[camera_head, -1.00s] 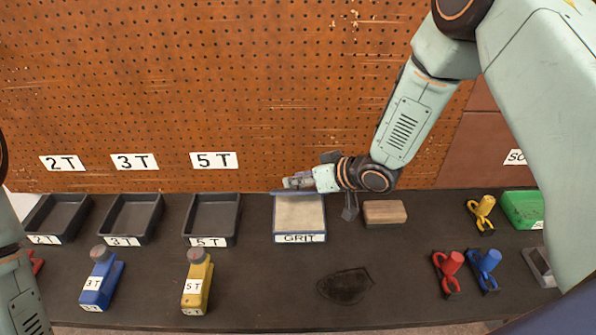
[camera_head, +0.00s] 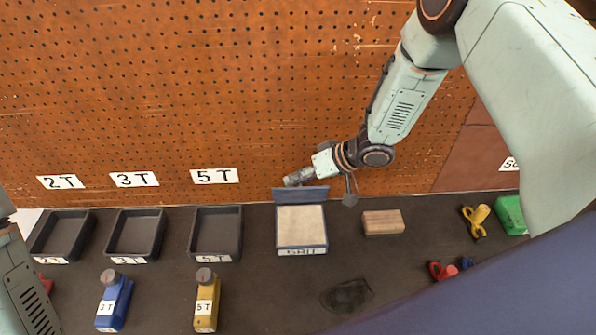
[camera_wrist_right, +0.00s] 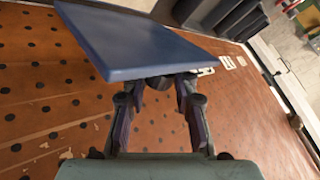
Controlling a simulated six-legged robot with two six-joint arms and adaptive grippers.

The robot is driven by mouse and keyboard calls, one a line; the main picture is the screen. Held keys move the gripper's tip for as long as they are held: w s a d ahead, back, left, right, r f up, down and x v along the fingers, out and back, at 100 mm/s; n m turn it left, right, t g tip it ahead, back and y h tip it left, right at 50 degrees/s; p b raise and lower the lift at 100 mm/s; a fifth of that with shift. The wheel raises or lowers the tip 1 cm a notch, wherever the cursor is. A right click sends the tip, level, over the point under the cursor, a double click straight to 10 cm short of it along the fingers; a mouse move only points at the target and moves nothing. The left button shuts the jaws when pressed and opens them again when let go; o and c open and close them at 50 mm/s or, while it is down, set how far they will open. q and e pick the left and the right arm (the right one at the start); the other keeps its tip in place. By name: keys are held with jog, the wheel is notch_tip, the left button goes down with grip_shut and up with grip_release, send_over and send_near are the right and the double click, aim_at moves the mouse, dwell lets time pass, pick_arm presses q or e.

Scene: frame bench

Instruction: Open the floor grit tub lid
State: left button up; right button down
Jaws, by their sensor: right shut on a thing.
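The grit tub (camera_head: 302,251) stands on the bench with pale grit showing inside and a GRIT label on its front. Its blue lid (camera_head: 301,195) stands raised at the tub's back edge, leaning back towards the pegboard. My right gripper (camera_head: 296,179) is shut on the lid at its upper edge. In the right wrist view the lid (camera_wrist_right: 145,42) spans the top as a flat blue panel, with the gripper's fingers (camera_wrist_right: 159,88) at its near edge around a small dark part. My left gripper is out of view; only my left arm shows at lower left.
Several black trays (camera_head: 215,235) line the bench left of the tub. A wooden block (camera_head: 383,222) lies to its right, and a dark patch (camera_head: 347,296) lies in front. The pegboard (camera_head: 260,90) rises close behind.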

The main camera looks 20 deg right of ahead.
jog(key=shift+w+d+f+p, duration=0.1)
jog(key=shift+w+d+p, duration=0.15)
jog(key=shift+w, duration=0.2)
jog(key=shift+w+d+p, duration=0.1)
jog(key=shift+w+p, duration=0.15)
jog(key=shift+w, duration=0.2)
jog(key=shift+f, duration=0.1)
jog(key=c, duration=1.4)
grip_release()
jog(key=o, duration=0.3)
jog(key=shift+w+d+f, duration=0.1)
jog(key=shift+w+d, duration=0.05)
jog(key=shift+w, duration=0.1)
